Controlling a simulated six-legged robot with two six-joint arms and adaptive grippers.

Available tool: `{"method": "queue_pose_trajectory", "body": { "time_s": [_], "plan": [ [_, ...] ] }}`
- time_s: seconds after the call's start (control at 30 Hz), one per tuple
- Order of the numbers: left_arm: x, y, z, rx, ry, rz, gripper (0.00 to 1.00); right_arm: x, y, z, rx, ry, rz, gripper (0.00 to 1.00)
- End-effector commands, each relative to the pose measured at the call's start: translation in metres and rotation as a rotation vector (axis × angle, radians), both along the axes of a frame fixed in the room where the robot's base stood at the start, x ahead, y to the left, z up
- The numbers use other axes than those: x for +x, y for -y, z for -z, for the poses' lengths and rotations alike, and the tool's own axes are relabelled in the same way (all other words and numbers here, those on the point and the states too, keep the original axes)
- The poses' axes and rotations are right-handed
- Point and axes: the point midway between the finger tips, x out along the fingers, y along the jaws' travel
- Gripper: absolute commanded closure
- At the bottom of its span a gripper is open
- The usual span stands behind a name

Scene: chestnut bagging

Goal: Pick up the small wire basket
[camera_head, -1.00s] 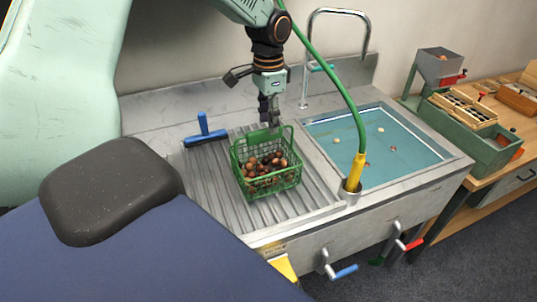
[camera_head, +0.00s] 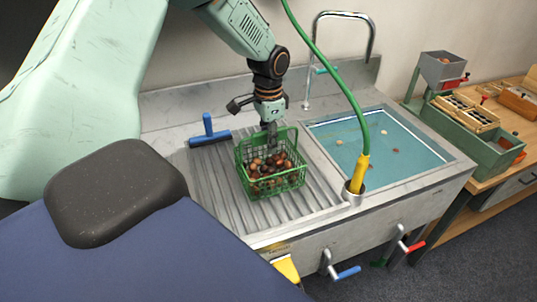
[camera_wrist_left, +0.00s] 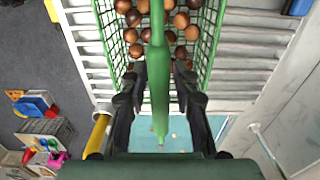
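The small green wire basket (camera_head: 271,183) stands upright on the ribbed drainboard, left of the sink, with brown chestnuts (camera_head: 270,170) inside. Its handle (camera_wrist_left: 158,75) runs lengthwise through the middle of the left wrist view, and the mesh sides and chestnuts (camera_wrist_left: 135,35) show there too. My left gripper (camera_head: 271,145) points down at the basket's handle. In the left wrist view its two dark fingers (camera_wrist_left: 158,82) are apart, one on each side of the handle, with gaps visible. My right gripper is out of view.
A blue squeegee-like tool (camera_head: 209,132) lies behind the basket to the left. A water-filled sink (camera_head: 385,160) is to the right, with a green hose and yellow nozzle (camera_head: 358,175) between them. A wooden bench (camera_head: 490,168) with a green machine stands at the far right.

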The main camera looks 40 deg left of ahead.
Motion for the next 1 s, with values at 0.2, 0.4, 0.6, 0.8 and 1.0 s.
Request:
{"method": "queue_pose_trajectory", "body": {
  "time_s": [0.2,0.4,0.6,0.8,1.0],
  "plan": [
    [-0.0001,0.0000,-0.0001,0.000,0.000,0.000,0.92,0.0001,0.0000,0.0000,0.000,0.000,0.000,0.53],
    [-0.0001,0.0000,-0.0002,0.000,0.000,0.000,1.00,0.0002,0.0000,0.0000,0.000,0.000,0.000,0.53],
    [-0.0001,0.0000,-0.0003,0.000,0.000,0.000,1.00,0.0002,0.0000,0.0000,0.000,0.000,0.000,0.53],
    [0.0007,-0.0002,-0.0012,0.001,0.003,0.000,1.00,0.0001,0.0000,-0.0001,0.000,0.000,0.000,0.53],
    [0.0008,-0.0002,-0.0018,0.001,0.003,0.000,1.00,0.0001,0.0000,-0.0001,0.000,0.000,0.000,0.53]
  ]
}}
